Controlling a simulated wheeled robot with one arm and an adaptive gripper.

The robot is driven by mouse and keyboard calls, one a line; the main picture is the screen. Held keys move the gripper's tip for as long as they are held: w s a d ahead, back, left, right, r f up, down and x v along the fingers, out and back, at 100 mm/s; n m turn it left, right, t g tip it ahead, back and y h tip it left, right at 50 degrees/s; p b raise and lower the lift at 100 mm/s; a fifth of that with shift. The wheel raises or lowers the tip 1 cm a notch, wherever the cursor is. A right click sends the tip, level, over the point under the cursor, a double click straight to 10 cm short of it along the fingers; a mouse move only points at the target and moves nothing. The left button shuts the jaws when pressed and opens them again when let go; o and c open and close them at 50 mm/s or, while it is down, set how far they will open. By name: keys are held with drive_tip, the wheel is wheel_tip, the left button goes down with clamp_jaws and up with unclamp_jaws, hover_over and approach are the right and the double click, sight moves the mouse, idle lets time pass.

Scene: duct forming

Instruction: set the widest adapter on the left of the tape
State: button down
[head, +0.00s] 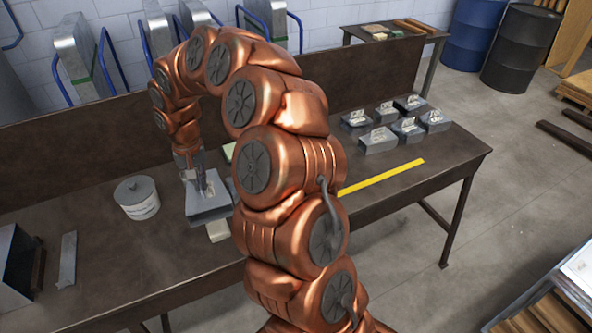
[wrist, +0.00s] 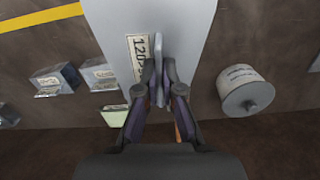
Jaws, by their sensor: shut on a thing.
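My gripper (head: 199,183) is shut on a grey sheet-metal adapter (head: 209,208), on the left side of my arm in the head view. In the wrist view my gripper (wrist: 160,85) pinches an upright tab on this adapter (wrist: 195,30), beside a label that reads "120" and more I cannot make out. The adapter's height over the table is hard to tell. The yellow tape (head: 382,178) lies on the table right of my arm, and shows at the upper left in the wrist view (wrist: 40,18). Several smaller adapters (head: 378,141) stand behind the tape.
A lidded grey canister (head: 137,198) stands on the table (head: 120,255) left of the held adapter. A flat metal strip (head: 67,259) and a dark box-like piece (head: 17,265) are farther left. A pale green block (wrist: 114,116) lies near the held adapter. My arm hides the table's middle.

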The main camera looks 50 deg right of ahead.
drive_tip(key=s+d+f+m+b, duration=0.2)
drive_tip(key=s+d+m+b, duration=0.35)
drive_tip(key=d+m, duration=0.55)
drive_tip(key=s+d+f+m+b, duration=0.1)
drive_tip(key=s+d+m+b, duration=0.45)
drive_tip(key=d, duration=0.85)
drive_tip(key=shift+m, duration=0.25)
drive_tip(key=f, duration=0.3)
drive_tip(key=s+f+b, duration=0.1)
drive_tip(key=f, duration=0.2)
drive_tip(key=s+f, duration=0.1)
drive_tip(key=f, duration=0.3)
drive_tip(key=shift+b, duration=0.4)
drive_tip(key=c, duration=1.2)
unclamp_jaws()
drive_tip(key=shift+c, duration=0.2)
drive_tip(key=shift+w+r, duration=0.1)
